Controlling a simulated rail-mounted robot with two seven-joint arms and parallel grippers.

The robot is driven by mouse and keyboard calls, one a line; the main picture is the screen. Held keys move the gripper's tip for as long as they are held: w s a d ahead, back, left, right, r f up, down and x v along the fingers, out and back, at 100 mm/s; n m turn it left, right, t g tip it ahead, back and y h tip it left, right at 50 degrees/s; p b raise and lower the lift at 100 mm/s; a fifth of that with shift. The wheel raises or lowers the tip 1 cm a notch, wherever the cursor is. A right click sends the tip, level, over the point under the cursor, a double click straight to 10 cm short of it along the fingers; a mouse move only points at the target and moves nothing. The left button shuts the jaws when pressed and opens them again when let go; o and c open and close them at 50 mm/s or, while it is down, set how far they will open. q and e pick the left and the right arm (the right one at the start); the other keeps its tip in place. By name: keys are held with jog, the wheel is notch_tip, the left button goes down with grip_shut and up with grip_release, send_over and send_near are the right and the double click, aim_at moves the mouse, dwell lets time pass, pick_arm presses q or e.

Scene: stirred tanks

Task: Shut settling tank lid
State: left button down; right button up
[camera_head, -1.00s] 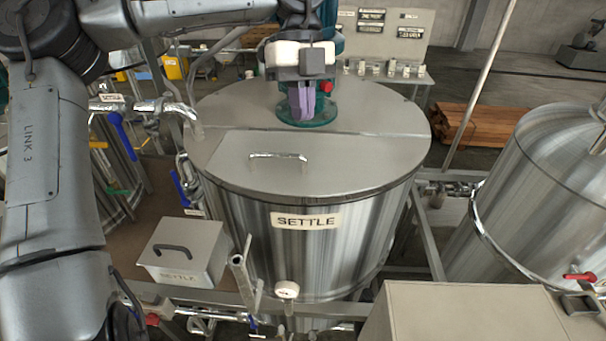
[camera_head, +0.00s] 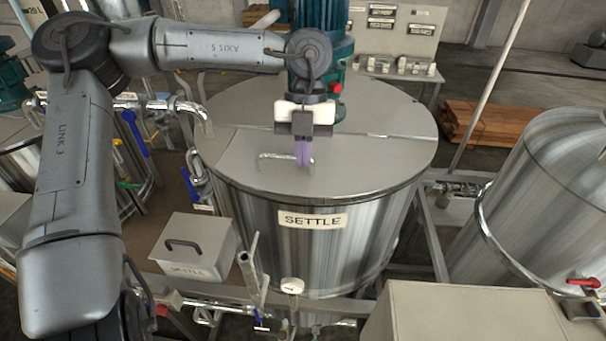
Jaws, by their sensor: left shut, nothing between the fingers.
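The settling tank (camera_head: 335,244) is a round steel drum with a SETTLE label, in the middle of the head view. Its front lid panel (camera_head: 361,177) lies flat on the tank top, flush with the rear half as far as I can see. The lid's bar handle (camera_head: 273,156) stands near the middle of the panel. My left gripper (camera_head: 303,162) points down with its purple fingers shut and empty, in front of the handle's right end. I cannot tell if the fingers touch the handle. My right gripper is not in view.
A teal motor (camera_head: 333,45) stands on the tank top behind my gripper. A small SETTLE box (camera_head: 188,247) is at the front left. Another steel tank (camera_head: 543,184) stands at the right. A grey cabinet (camera_head: 470,314) fills the front right. Pipes and valves flank the tank.

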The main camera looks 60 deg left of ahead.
aim_at(303, 195)
pick_arm(q)
jog(key=p+x, duration=0.1)
jog(key=x, duration=0.2)
jog(key=shift+a+f, duration=0.1)
jog(key=shift+f, duration=0.25)
jog(key=shift+f+p, duration=0.55)
jog(key=shift+f, duration=0.6)
notch_tip(303, 195, down, 3)
jog(key=b, duration=0.4)
jog(key=shift+r+t+y, duration=0.25)
jog(key=shift+t+y, duration=0.05)
jog(key=shift+y, duration=0.1)
jog(key=shift+s+b, duration=0.1)
jog(key=shift+b, duration=0.2)
jog(key=shift+r, duration=0.1)
